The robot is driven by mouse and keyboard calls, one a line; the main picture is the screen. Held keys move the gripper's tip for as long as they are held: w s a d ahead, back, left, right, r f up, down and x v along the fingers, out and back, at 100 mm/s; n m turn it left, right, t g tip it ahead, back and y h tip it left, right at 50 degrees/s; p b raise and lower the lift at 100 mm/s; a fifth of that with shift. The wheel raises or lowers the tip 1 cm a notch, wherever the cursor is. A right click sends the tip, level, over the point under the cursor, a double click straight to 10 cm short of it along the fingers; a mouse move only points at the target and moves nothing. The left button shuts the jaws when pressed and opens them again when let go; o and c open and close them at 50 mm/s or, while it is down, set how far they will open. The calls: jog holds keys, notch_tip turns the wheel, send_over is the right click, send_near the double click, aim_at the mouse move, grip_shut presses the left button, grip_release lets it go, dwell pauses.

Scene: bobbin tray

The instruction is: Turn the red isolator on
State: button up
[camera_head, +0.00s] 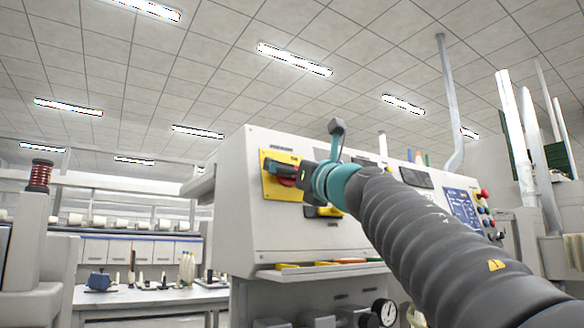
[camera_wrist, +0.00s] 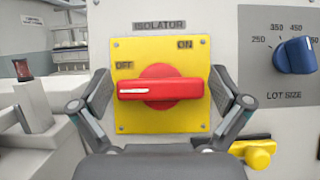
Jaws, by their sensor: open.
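The red isolator handle (camera_wrist: 160,89) sits on a yellow plate (camera_wrist: 135,120) marked OFF at upper left and ON at upper right. The handle lies level, its white mark at the left end, just below OFF. My gripper (camera_wrist: 161,92) is open, with one finger left of the handle and one right of it, both apart from it. In the head view my gripper (camera_head: 294,171) is in front of the yellow plate (camera_head: 267,177) on the machine's panel and hides most of the red handle.
Right of the isolator is a blue LOT SIZE knob (camera_wrist: 295,56). Below right is a yellow knob (camera_wrist: 258,158), close to the right finger. A ledge with coloured bins (camera_head: 320,268) juts out below the panel. A bench (camera_head: 150,297) with small items stands left.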

jog(key=c, duration=1)
